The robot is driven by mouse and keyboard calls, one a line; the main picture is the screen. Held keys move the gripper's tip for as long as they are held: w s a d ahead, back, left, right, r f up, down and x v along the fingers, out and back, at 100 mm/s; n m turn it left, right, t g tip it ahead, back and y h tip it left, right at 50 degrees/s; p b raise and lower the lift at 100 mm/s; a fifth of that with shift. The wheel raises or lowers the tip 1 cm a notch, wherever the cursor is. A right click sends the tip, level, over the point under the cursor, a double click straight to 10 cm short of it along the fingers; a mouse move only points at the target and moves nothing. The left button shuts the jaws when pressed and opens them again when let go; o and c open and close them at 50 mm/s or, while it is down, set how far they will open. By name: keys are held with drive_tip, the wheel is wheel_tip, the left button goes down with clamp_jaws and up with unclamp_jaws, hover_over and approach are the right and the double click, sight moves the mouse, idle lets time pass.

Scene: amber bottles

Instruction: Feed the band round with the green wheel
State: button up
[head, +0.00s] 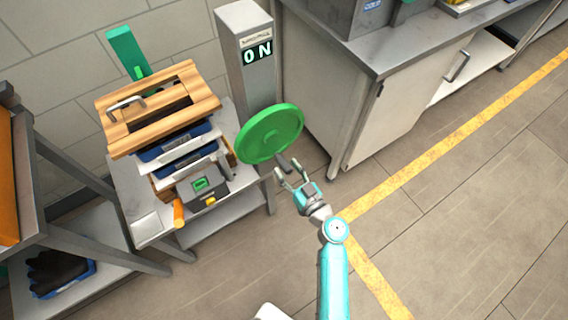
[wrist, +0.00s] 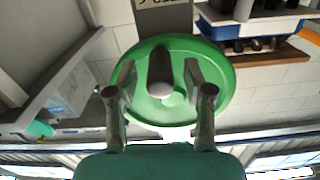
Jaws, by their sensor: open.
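The green wheel (head: 270,133) is a flat disc upright at the front of a grey column (head: 246,70). A dark grip peg (head: 283,162) sticks out from its lower part toward my gripper (head: 292,180). In the wrist view the green wheel (wrist: 222,80) fills the middle, and the peg (wrist: 160,72) points at the camera. There my gripper (wrist: 159,90) is open, with one finger on each side of the peg and a gap visible on both sides. No band can be clearly made out.
A display reading "0 N" (head: 257,52) is on the column. Left of the wheel, a small table (head: 150,222) holds a wooden-topped stack (head: 160,105) and a grey box with a green button (head: 202,184). A grey cabinet (head: 385,110) stands right. Floor is clear at lower right.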

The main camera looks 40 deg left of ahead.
drive_tip(key=shift+x, duration=1.2)
clamp_jaws()
drive_tip(key=shift+w, duration=0.1)
